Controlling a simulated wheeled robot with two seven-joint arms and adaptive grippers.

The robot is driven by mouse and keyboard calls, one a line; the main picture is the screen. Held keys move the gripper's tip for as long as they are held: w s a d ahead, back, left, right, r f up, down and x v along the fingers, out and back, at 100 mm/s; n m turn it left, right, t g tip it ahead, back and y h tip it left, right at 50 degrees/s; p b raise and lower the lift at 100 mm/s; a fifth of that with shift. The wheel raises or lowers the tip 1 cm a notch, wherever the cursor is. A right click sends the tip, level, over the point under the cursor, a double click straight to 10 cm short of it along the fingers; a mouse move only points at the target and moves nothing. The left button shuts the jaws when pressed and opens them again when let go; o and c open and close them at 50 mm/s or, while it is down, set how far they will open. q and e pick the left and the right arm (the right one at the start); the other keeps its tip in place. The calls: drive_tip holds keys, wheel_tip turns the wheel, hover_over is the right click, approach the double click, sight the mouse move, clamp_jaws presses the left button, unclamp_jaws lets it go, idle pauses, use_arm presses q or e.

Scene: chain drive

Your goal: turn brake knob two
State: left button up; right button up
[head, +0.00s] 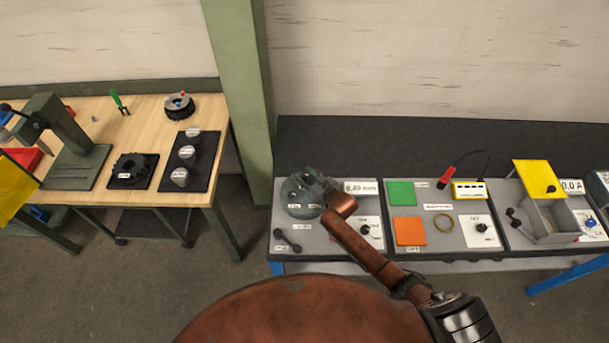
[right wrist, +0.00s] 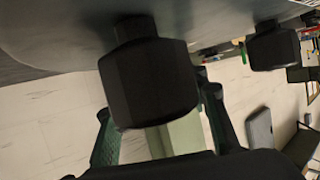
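Three grey knobs stand in a row on a dark plate (head: 205,164) on the wooden table at the left of the head view: a far one (head: 193,132), a middle one (head: 187,152) and a near one (head: 180,176). Their labels are too small to read, so I cannot tell which is brake knob two. My right gripper (head: 314,178) is above the left panel of the right bench, by a round grey-green part (head: 302,196), well right of these knobs. In the right wrist view its two black finger pads (right wrist: 219,65) are apart, with nothing held visible. My left gripper is out of view.
A green post (head: 238,90) stands between the wooden table (head: 145,105) and the right bench. Bench panels carry black knobs (head: 481,228), coloured squares and a yellow-lidded box (head: 545,218). A green press (head: 75,150) stands at the far left.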

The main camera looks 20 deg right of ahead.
clamp_jaws()
idle(0.3)
drive_tip(key=shift+d+n+y, duration=0.1)
drive_tip(key=shift+n+y, duration=0.2)
drive_tip(key=shift+n, duration=0.1)
drive_tip(key=shift+g, duration=0.3)
drive_tip(key=shift+n+g+y+b, duration=0.3)
drive_tip(key=shift+n+y+b, duration=0.4)
drive_tip(key=shift+y+b, duration=0.1)
drive_tip(key=n+g+y+b, duration=0.3)
drive_tip(key=n+b, duration=0.1)
drive_tip(key=b, duration=0.5)
drive_tip(key=shift+f+y, duration=0.1)
drive_tip(key=shift+y, duration=0.2)
drive_tip(key=shift+n+g+y+b, duration=0.5)
drive_tip(key=shift+n+g+b, duration=0.2)
drive_tip(key=shift+b, duration=0.55)
drive_tip(key=shift+r, duration=0.25)
